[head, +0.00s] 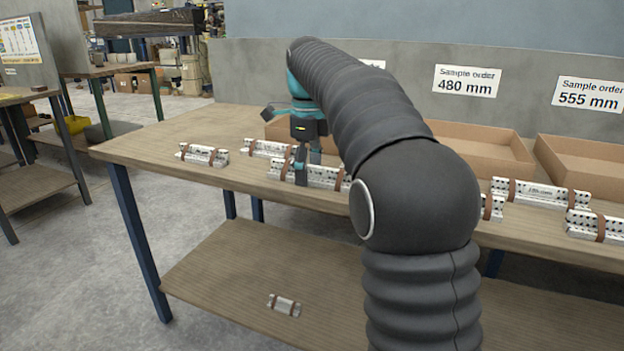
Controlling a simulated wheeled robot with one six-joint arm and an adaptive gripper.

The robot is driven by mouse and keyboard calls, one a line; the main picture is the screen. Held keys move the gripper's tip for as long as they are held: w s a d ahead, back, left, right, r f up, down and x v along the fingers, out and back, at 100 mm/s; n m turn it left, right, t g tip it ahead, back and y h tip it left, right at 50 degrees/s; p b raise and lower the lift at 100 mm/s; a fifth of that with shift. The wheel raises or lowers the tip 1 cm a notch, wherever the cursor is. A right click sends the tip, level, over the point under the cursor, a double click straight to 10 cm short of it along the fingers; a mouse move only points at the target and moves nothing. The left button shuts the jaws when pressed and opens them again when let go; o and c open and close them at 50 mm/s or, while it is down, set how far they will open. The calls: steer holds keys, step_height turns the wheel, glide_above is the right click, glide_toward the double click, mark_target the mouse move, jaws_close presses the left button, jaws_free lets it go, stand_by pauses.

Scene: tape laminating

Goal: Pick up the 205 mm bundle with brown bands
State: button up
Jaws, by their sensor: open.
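Several white perforated bundles with brown bands lie on the wooden table. A short bundle (203,154) is at the far left, and another bundle (264,148) lies behind and left of my gripper. A longer bundle (325,177) lies at my gripper (308,165), partly hidden by the fingers and my arm. My gripper is open and points down at this bundle; I cannot tell whether the fingers straddle it or touch it. A small bundle (285,305) lies on the lower shelf. Length labels are too small to read, so I cannot tell which bundle is 205 mm.
More banded bundles lie at the right, one long (540,193) and one at the edge (595,225). Open cardboard boxes (475,155) stand along the back under signs for 480 mm and 555 mm. My arm hides the table's middle. The table's left end (140,150) is clear.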

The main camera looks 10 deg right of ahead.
jaws_close()
steer(key=shift+r, duration=0.1)
